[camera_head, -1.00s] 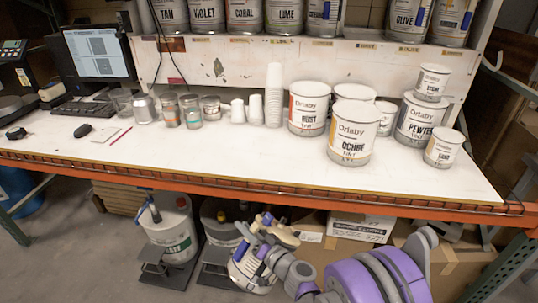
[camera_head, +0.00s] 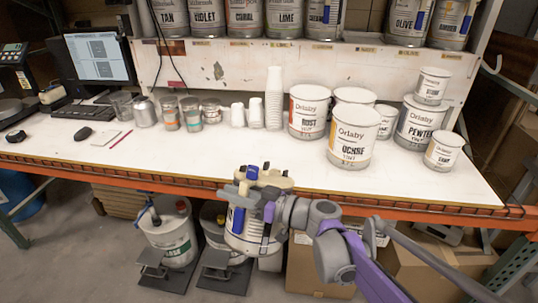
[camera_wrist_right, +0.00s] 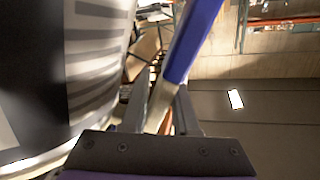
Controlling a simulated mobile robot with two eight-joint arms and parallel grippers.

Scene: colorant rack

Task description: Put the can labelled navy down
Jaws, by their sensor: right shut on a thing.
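The can is held in the air, about upright, in front of the table's front edge. Its lid shows above the orange front beam. In the right wrist view the can (camera_wrist_right: 60,70) fills the left side, with a dark label panel and grey stripes. The blue strip (camera_wrist_right: 195,40) passes by the fingers. No colour name can be read on it. My left gripper is not in view.
The white table (camera_head: 220,165) has a clear front strip. Behind it stand paper cups (camera_head: 274,97), the rust can (camera_head: 308,112), the ochre can (camera_head: 352,138) and the pewter can (camera_head: 418,125). Labelled cans line the shelf (camera_head: 270,50).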

